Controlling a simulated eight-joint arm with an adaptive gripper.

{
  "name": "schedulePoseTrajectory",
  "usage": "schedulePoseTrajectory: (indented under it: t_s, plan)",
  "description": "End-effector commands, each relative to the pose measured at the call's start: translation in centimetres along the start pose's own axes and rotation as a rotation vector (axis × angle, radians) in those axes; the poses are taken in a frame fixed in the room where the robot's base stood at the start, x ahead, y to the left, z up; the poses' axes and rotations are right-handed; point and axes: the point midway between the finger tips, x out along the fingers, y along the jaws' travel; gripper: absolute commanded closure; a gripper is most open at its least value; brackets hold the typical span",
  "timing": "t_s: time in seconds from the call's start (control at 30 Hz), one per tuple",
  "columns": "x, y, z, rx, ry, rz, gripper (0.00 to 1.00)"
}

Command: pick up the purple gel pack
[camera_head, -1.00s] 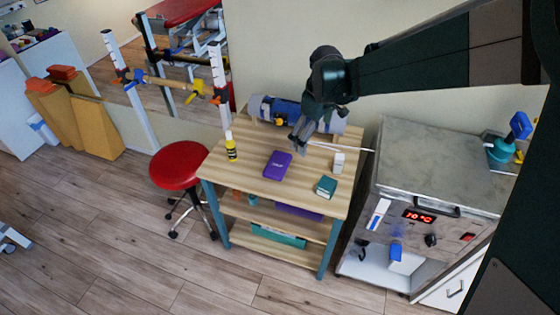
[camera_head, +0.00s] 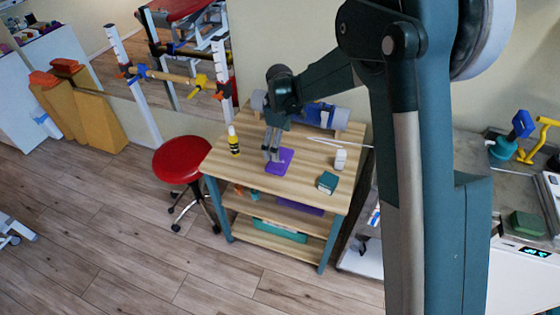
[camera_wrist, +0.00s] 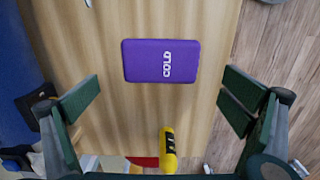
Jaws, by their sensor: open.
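The purple gel pack (camera_head: 281,162) lies flat on the wooden top of a small table (camera_head: 240,169). In the wrist view the gel pack (camera_wrist: 160,61) shows whole, with "COLD" in white letters. My gripper (camera_head: 272,158) is above the table top at the pack's left edge in the head view and hides a little of it. In the wrist view my gripper (camera_wrist: 160,97) is open and empty, its two fingers wide apart. The pack appears between and ahead of them; the gap to it is hard to judge.
A yellow bottle (camera_head: 233,141) stands at the table's left; it also shows in the wrist view (camera_wrist: 168,150). A blue roll (camera_head: 314,113) lies at the back. A red stool (camera_head: 182,160) is left of the table.

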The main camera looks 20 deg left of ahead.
Motion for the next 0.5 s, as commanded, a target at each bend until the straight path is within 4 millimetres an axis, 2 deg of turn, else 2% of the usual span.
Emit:
schedulePoseTrajectory:
  t_s: [0.3, 0.5]
  plan:
    - [0.1, 0.0, 0.0, 0.001, 0.0, 0.0, 0.0]
    - [1.4, 0.0, 0.0, 0.001, 0.0, 0.0, 0.0]
